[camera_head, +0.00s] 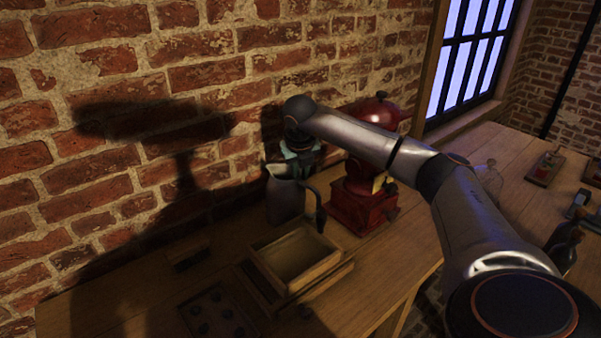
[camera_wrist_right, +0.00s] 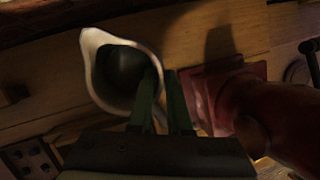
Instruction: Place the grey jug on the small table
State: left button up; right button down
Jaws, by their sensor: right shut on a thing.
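The grey jug (camera_head: 285,201) is upright near the brick wall in the head view, with its dark handle towards the right. My right gripper (camera_head: 300,160) is above it, partly hidden by the arm. In the right wrist view the jug's pale rim and spout (camera_wrist_right: 91,58) show from above. The right fingers (camera_wrist_right: 166,100) are shut at the jug's rim on its handle side. Whether the jug's base touches the wooden table (camera_head: 365,287) under it is hard to tell. My left gripper is not in view.
A red coffee grinder (camera_head: 358,205) stands close to the jug's right. An open wooden box (camera_head: 299,262) and a dark tray with round hollows (camera_head: 218,315) are in front. Another wooden table (camera_head: 512,190) at the right holds small items, beyond a gap.

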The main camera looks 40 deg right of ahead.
jog(key=c, duration=1.3)
grip_release()
jog(key=shift+f, duration=0.1)
jog(key=o, duration=0.5)
jog(key=shift+c, duration=0.2)
jog(key=v, duration=1.2)
jog(key=shift+b, duration=0.45)
